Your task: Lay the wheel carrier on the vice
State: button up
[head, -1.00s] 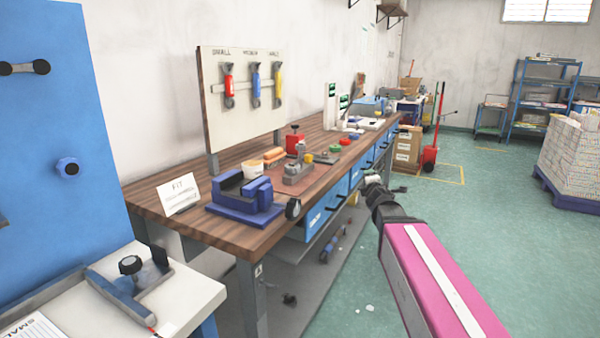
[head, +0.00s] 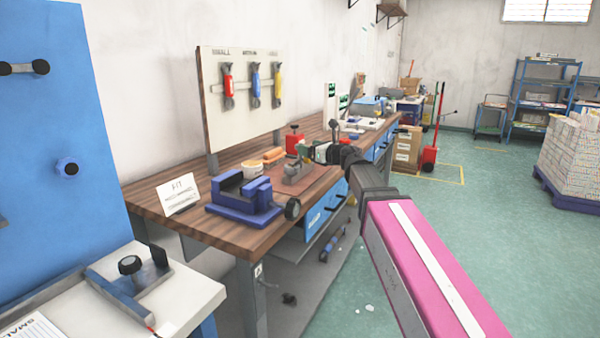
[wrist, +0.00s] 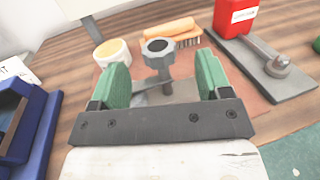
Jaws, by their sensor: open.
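The wheel carrier, as far as I can tell, is the grey metal part with a ringed hub on a post (wrist: 158,50). It stands on a brown mat on the bench and also shows in the head view (head: 290,172), partly blocked. The blue vice (head: 240,197) sits left of it on the bench, and its edge shows at the left of the wrist view (wrist: 22,130). My gripper (wrist: 163,82) is open, its green-padded fingers apart with the carrier's post in view between them. In the head view my gripper (head: 309,151) is over the bench. Contact cannot be told.
A sign (head: 178,194) stands left of the vice. A tool board (head: 245,90) rises behind.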

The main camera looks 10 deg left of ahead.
jog(key=x, duration=0.6)
jog(key=shift+w+a, duration=0.1)
jog(key=shift+a, duration=0.1)
jog(key=shift+r, duration=0.1)
grip_shut()
